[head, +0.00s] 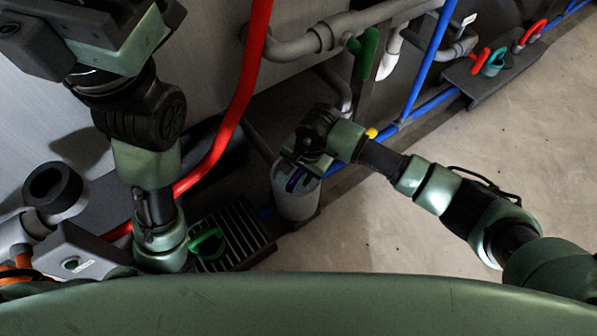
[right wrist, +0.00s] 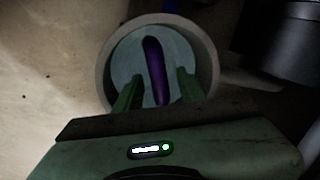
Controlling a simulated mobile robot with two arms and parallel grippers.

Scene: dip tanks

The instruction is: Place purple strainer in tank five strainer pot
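The purple strainer (right wrist: 156,70) stands inside a round grey pot (right wrist: 104,75) in the right wrist view. Its long purple part lies between the two green fingers. My right gripper (right wrist: 157,91) is open, with a gap on each side of the purple part. In the head view my right gripper (head: 303,163) is over the mouth of the pale cylindrical pot (head: 296,201), and a bit of purple shows under it. It hides much of the pot's opening. My left arm is raised at the upper left; its fingers are not clear there.
A red pipe (head: 236,110) and blue pipes (head: 430,62) run near the arms. A dark slatted grate (head: 240,236) with a green handle (head: 207,243) is left of the pot. Red and teal handles (head: 493,62) sit on a ledge at upper right. The floor at right is clear.

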